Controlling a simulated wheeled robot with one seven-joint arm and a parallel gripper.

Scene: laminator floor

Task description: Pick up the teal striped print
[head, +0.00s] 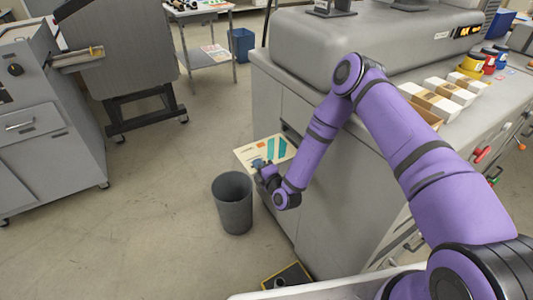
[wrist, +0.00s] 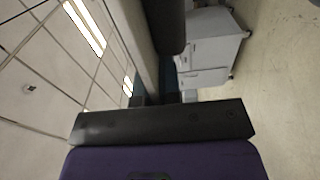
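The teal striped print (head: 277,147) is a pale sheet with teal stripes and an orange patch, low beside the front of the large grey machine in the head view. What bears it is hard to make out. My gripper (head: 258,164) is at the sheet's near edge, overlapping it in the picture; I cannot tell whether they touch. My gripper and forearm hide part of the sheet.
A dark grey bin (head: 233,205) stands on the floor just below my gripper. The grey machine (head: 330,205) is close on the right. A yellow-edged black mat (head: 288,277) lies at its foot. Open floor (head: 150,215) spreads to the left.

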